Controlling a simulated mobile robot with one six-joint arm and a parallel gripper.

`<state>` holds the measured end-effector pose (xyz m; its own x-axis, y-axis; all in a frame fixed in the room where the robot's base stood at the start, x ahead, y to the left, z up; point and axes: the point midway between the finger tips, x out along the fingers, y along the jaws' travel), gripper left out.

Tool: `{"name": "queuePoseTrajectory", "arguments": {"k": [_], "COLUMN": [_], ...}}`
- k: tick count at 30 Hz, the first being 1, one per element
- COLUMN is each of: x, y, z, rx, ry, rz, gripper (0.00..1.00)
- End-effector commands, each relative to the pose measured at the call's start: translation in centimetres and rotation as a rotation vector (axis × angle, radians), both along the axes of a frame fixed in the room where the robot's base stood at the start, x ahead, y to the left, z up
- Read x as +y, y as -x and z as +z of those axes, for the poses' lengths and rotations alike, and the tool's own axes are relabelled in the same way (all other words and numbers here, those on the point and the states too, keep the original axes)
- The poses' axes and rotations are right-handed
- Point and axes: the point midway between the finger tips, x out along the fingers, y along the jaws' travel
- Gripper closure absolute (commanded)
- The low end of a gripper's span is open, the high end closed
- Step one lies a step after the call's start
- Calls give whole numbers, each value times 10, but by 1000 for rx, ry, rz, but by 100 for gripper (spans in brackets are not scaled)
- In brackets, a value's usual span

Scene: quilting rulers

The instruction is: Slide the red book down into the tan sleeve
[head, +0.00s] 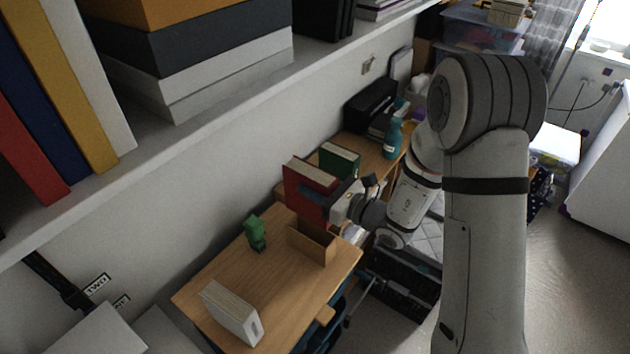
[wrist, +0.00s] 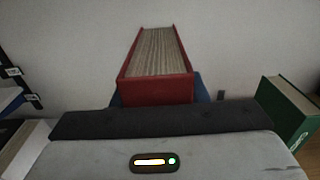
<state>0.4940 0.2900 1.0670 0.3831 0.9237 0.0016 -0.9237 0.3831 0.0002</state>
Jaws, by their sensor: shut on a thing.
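The red book (head: 308,192) stands upright in my gripper (head: 335,205), at the back right of the wooden desk in the head view. The gripper is shut on it from the right. The red book also shows in the wrist view (wrist: 158,88), with its page edges up. The tan sleeve (head: 313,244) stands on the desk just below and in front of the book. The book appears above and behind the sleeve's opening; I cannot tell whether its lower edge is inside. The gripper body hides the book's lower part in the wrist view.
A green book (head: 340,160) stands behind to the right. A shelf (head: 230,110) with books runs above. A teal bottle (head: 392,140) stands farther back.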

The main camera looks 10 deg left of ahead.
Motion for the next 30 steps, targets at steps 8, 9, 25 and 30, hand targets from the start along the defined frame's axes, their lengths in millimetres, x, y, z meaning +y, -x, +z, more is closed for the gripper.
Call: {"name": "queuePoseTrajectory", "arguments": {"k": [8,9,25,30], "x": [1,1,0,0], "y": [1,1,1,1], "z": [1,1,-25,-42], "rx": [-1,-1,-1,-1], "ry": [-1,-1,-1,-1], "rz": [3,3,3,3], "gripper": [79,79,79,79]}}
